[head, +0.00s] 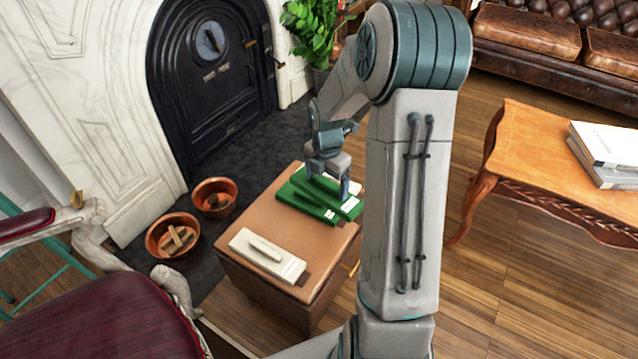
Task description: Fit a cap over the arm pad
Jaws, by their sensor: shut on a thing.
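An armchair with dark red upholstery stands at the lower left. Its visible arm carries a dark red arm pad (24,224), which shows bare. A cream cap-like piece (262,257) with a raised bar on top lies on the front part of a small brown table (232,228). Green cap-like pieces (303,204) lie close together at the table's far end. My gripper (328,182) is over them, pointing down, shut on one green piece. The exact grip is small and partly hidden, and I cannot tell whether the held piece is lifted.
Two round copper-coloured bowls (172,235) stand on the dark hearth between table and fireplace, the nearer holding wood pieces. A plant (309,30) stands behind. A wooden table (545,150) with books is at right. Wooden floor (490,270) lies open at lower right.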

